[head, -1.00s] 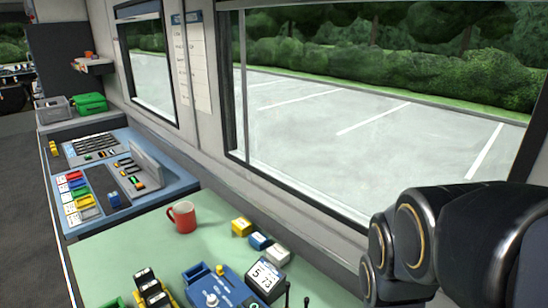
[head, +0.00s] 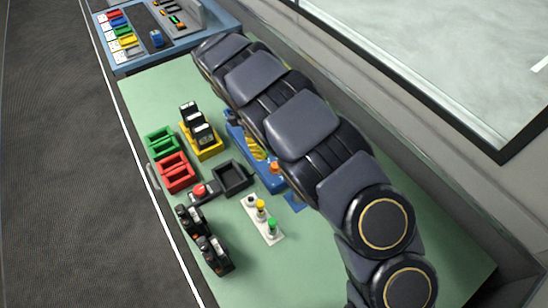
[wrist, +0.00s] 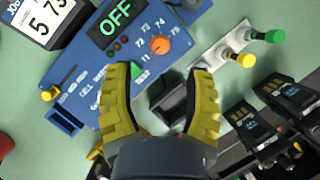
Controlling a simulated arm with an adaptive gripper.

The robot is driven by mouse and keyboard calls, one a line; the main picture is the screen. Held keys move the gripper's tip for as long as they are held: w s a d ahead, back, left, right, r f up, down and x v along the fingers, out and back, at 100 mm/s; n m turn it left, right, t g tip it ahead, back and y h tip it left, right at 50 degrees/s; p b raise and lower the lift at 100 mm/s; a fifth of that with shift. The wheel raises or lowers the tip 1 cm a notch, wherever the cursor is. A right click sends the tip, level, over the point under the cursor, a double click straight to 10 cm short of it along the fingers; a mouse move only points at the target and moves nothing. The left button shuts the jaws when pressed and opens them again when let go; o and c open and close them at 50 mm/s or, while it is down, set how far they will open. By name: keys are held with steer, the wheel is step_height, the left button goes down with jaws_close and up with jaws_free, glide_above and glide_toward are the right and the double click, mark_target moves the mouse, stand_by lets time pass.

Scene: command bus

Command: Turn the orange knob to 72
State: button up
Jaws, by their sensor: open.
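The orange knob (wrist: 159,43) sits on a blue panel (wrist: 84,76) in the wrist view, with printed numbers in the seventies around it. I cannot tell which number it points to. A dark display (wrist: 115,22) on the panel reads OFF in green. My gripper (wrist: 160,74) is open, its yellow fingers spread and empty, with the knob ahead of the gap and apart from both fingers. In the head view the knob (head: 274,168) shows beside my arm, which hides most of the panel.
A white strip with yellow and green buttons (head: 262,219) and a black tray (head: 233,178) lie near the panel. Red (head: 174,173) and green bins (head: 162,143), a yellow holder (head: 205,150) and black radios (head: 213,253) stand on the table. A 5 73 display (wrist: 46,18) is nearby.

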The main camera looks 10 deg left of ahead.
mark_target(274, 165)
steer(key=shift+s+a+f, duration=0.1)
steer(key=shift+a+f, duration=0.4)
steer(key=shift+f, duration=0.1)
steer(key=x, duration=0.7)
steer(key=shift+d+f, duration=0.15)
steer(key=shift+f, duration=0.05)
jaws_close()
